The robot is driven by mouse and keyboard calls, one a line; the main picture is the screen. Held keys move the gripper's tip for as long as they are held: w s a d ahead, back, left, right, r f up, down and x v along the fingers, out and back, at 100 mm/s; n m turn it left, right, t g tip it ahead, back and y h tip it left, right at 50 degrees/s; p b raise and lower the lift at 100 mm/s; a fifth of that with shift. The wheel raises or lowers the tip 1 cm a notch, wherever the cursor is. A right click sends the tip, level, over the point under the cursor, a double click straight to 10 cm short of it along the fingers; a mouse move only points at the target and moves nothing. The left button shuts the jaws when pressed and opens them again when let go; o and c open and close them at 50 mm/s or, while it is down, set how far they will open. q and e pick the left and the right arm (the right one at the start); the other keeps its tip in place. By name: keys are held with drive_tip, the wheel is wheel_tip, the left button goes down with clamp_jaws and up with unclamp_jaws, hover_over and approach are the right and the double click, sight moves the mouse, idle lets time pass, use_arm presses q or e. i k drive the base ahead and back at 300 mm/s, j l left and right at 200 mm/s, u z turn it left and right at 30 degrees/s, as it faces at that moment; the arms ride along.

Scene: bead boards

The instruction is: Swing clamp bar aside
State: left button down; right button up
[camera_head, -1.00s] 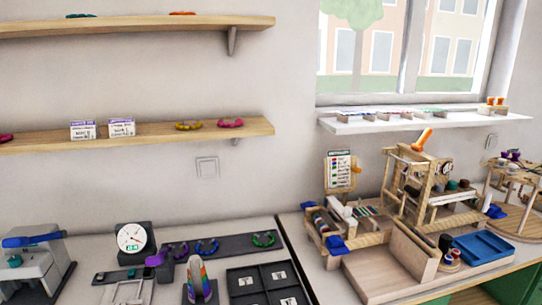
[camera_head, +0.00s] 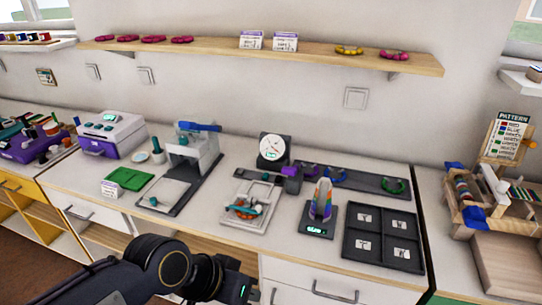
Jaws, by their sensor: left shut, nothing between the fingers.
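A small light-grey fixture (camera_head: 240,218) stands on the white counter in the middle of the view, with something orange and teal in it. A dark bar (camera_head: 262,177) with a purple end block (camera_head: 291,171) lies across the back of this fixture; it looks like the clamp bar, but I cannot be certain. My left gripper (camera_head: 243,290) is low in the view, in front of the counter's edge, shut and empty. It is apart from the fixture and the bar. My right gripper is not in view.
A grey press with a blue handle (camera_head: 201,127) stands left of the fixture. A rainbow cone (camera_head: 323,198) and a black sectioned tray (camera_head: 382,213) stand to the right. A round dial (camera_head: 273,148) is behind. A green tray (camera_head: 130,178) lies at left.

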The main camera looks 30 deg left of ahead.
sight(227, 204)
drive_tip(key=u, duration=1.3)
